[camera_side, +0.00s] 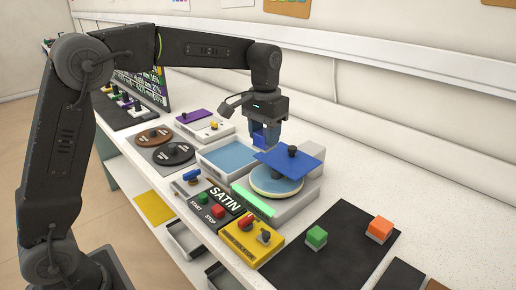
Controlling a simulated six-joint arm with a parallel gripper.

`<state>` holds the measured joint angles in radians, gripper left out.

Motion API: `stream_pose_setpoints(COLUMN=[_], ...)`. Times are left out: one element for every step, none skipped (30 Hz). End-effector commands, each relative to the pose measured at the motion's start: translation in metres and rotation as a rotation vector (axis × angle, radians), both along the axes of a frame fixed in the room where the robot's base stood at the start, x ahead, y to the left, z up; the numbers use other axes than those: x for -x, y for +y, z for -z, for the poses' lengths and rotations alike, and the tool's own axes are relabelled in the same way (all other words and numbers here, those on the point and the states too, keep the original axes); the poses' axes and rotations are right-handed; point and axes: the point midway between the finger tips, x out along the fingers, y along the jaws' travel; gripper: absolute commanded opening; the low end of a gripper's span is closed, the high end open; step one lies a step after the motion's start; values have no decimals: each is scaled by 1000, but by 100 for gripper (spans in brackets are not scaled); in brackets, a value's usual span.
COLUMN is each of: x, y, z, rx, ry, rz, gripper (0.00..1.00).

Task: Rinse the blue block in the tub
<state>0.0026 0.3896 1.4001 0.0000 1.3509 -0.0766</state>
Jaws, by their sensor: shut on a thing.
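My gripper (266,145) points down and is shut on the blue block (259,137). The fingers and the gripper body cover part of the block. The tub (208,169) is a pale, shallow rectangular basin with blue-grey water (229,158) in it. The block shows at the tub's right rear corner in this view. I cannot tell its exact height above the water or whether it is over the tub or just beside it.
A blue plate with a black knob (292,150) sits above a round disc (272,183) right of the tub. A SATIN panel (222,199) and a yellow box (245,240) are in front. Green (316,236) and orange (380,228) blocks rest on a dark mat (335,262).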

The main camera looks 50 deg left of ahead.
Motion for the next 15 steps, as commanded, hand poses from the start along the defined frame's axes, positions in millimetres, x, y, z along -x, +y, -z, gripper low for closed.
stream_pose_setpoints(x=[0, -4, -8, -11, -14, -18, -22, -25, -29, -32, -35, -39, -42, -45, -48], y=[0, 7, 15, 20, 26, 33, 40, 47, 57, 65, 73, 85, 95, 104, 116], z=[-12, -9, -8, -8, -9, -9, -9, -9, -9, -9, -10, -9, -10, -9, -10], rx=[1, 0, 0, 0, 0, 0, 0, 0, 0, 0, 0, 0, 0, 0, 0], ry=[-6, -1, 0, 1, 1, 1, 0, 0, 0, 1, 0, 0, 0, 1, 0], rz=[0, -4, -5, -5, -6, -5, -6, -6, -7, -7, -8, -7, -8, -8, -7], gripper=[22, 22, 22, 22, 22, 22, 22, 22, 22, 22, 22, 22, 22, 22, 22])
